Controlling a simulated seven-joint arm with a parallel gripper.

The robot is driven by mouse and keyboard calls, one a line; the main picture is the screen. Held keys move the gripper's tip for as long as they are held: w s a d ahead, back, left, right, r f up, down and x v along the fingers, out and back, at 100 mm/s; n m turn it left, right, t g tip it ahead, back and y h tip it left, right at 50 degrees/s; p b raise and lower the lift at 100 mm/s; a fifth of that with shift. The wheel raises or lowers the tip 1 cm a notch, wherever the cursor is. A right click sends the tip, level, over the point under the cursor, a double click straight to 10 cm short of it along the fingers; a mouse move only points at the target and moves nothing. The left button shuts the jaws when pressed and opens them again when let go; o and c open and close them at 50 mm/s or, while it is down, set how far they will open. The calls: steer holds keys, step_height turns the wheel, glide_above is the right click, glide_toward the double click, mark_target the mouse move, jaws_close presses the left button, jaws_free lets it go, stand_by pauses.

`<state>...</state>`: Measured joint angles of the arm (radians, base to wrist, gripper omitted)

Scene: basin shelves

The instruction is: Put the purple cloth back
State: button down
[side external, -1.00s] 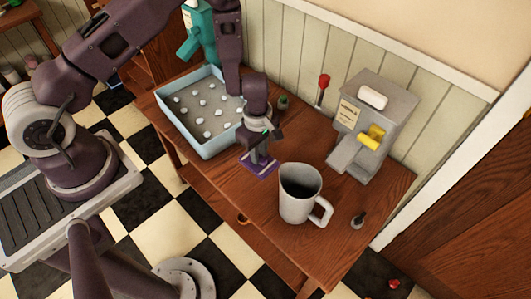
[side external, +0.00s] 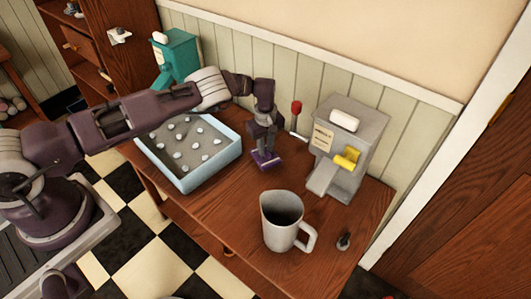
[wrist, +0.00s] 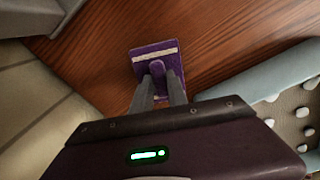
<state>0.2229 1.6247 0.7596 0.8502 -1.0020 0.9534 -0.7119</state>
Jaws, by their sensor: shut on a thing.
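The purple cloth (side external: 268,164) is a small flat piece with a pale stripe, seen in the side view beside the right end of the basin. It also shows in the wrist view (wrist: 146,66), between and beyond my fingertips. My gripper (side external: 265,151) points down and is shut on the cloth's raised middle part. In the wrist view my gripper (wrist: 158,92) has its two fingers on either side of that purple part. Whether the cloth touches the table or hangs just above it, I cannot tell.
The light-blue basin (side external: 222,163) with several white pebbles stands left of my gripper. A grey dispenser (side external: 355,130) with a yellow lever and a red-topped stick (side external: 295,112) are to the right, near the wall. A grey mug (side external: 281,232) stands in front. Bare wooden table (side external: 225,218) lies between.

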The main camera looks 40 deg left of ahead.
steer(key=shift+f, duration=1)
steer(key=c, duration=1.3)
jaws_free()
steer(key=shift+f, duration=0.1)
